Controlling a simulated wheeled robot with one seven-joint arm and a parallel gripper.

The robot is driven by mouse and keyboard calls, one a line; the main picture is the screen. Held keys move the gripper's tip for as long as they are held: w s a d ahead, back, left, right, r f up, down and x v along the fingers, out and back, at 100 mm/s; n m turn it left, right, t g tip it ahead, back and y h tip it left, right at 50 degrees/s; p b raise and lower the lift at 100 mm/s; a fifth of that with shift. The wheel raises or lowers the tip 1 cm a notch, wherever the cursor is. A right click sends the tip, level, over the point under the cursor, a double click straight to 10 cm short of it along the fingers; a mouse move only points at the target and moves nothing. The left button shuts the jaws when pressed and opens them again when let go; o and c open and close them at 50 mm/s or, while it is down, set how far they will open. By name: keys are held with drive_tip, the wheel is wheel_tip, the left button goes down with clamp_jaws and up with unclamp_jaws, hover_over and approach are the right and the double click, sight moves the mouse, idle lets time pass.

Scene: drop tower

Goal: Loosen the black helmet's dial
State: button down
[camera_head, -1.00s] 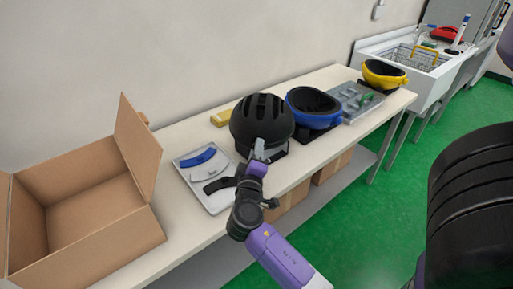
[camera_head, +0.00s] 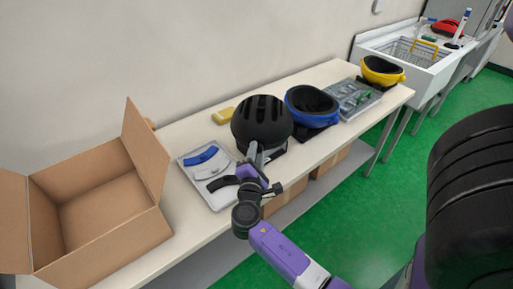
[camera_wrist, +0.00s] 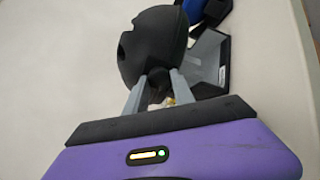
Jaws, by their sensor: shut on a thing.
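The black helmet (camera_head: 262,118) sits dome up on its stand on the bench, between the pad tray and the blue helmet. In the wrist view the black helmet (camera_wrist: 150,42) is just ahead of the fingers, with the grey stand (camera_wrist: 212,62) to its right. My gripper (camera_head: 256,153) is at the helmet's near edge. In the wrist view my gripper (camera_wrist: 158,84) is shut on a small dark part at the helmet's rim, which looks like the dial. The fingers hide most of that part.
The tray (camera_head: 217,204) with blue, white and black pads lies left of the helmet. The blue helmet (camera_head: 312,105), a grey parts tray (camera_head: 372,104) and the yellow helmet (camera_head: 382,70) stand to the right. An open cardboard box (camera_head: 105,250) is at the left.

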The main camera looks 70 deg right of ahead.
drive_tip(key=n+p, duration=0.7)
drive_tip(key=n, duration=0.5)
drive_tip(key=shift+s+n+p, duration=0.1)
drive_tip(key=shift+n+p, duration=0.25)
drive_tip(key=shift+n, duration=0.05)
idle(0.3)
drive_tip(key=c, duration=1.1)
unclamp_jaws()
drive_tip(key=shift+o, duration=0.2)
drive_tip(key=shift+f, duration=0.1)
